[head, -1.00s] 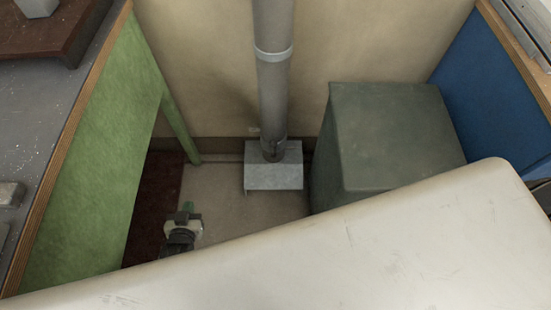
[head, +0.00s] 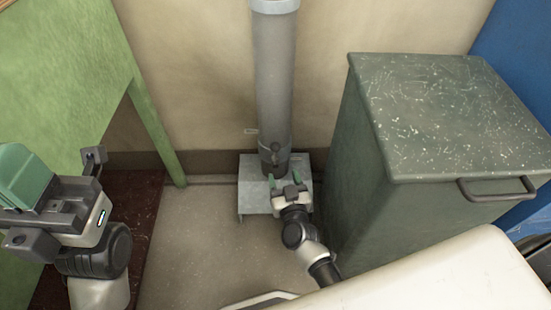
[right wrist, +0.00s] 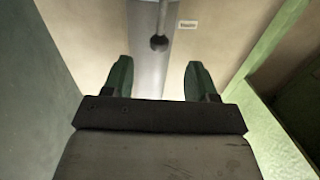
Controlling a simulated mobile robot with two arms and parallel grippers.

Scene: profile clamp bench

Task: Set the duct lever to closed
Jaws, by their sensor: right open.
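The duct (head: 275,80) is a grey vertical pipe against the wall, ending on a grey metal base box (head: 247,195). Its dark lever (head: 273,152) sits low on the pipe. In the right wrist view the lever's round knob (right wrist: 159,43) and thin rod show against the pipe, ahead of the gap between my fingers. My right gripper (head: 285,180) is open and empty, just in front of the lever and apart from it; it also shows in the right wrist view (right wrist: 160,82). My left gripper (head: 22,175) is at the left; its finger gap is unclear.
A small pale label (right wrist: 188,24) is beside the pipe, its text too small to read. A grey-green cabinet (head: 440,120) with a handle stands close on the right. A green table (head: 60,75) with a leg is on the left. Floor (head: 195,235) between is clear.

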